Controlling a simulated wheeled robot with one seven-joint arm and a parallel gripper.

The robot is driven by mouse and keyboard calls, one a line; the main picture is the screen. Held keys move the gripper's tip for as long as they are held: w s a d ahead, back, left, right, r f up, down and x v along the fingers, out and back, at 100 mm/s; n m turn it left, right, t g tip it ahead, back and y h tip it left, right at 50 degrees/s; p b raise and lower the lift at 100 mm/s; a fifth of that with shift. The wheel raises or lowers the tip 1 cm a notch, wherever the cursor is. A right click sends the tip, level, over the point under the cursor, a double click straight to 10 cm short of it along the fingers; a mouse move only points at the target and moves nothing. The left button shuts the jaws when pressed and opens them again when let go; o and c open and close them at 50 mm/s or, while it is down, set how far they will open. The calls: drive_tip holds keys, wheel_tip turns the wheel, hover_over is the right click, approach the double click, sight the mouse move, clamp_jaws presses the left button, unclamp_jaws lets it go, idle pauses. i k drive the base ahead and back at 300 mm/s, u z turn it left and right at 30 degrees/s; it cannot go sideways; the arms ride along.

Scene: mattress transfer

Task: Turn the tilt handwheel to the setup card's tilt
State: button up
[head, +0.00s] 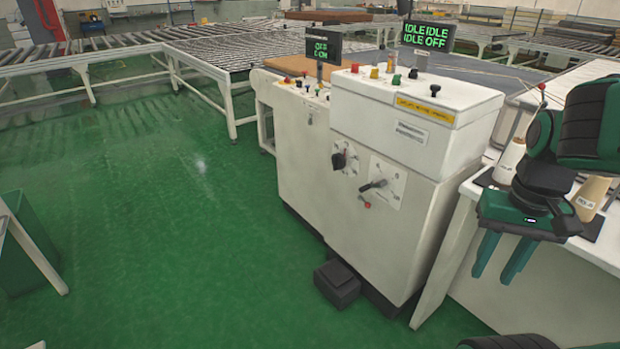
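A white machine cabinet (378,235) stands in the middle. Its front has a round black knob (339,160) on a small plate and, right of it, a black lever-like control (374,184) on a pale plate. I cannot tell which is the tilt handwheel, and the markings are too small to read. No setup card can be made out for certain; a white label (411,133) sits below a yellow strip. My gripper (492,278) hangs at the right, fingers pointing down and apart, empty, in front of the white table and well away from both controls.
Buttons line the cabinet top, under two displays, one reading IDLE and OFF (427,35). A black foot pedal (337,284) lies at its base. The white table (556,285) holds thread cones (591,196). Roller conveyors (120,48) stand behind.

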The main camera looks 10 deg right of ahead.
sight(338, 161)
drive_tip(key=u, duration=0.4)
drive_tip(key=k, duration=0.9)
drive_tip(key=u, duration=0.45)
drive_tip(key=i, duration=0.8)
drive_tip(key=z, duration=0.65)
drive_tip(key=i, duration=0.9)
drive_tip(key=z, duration=0.65)
drive_tip(key=i, duration=0.5)
drive_tip(key=u, duration=0.1)
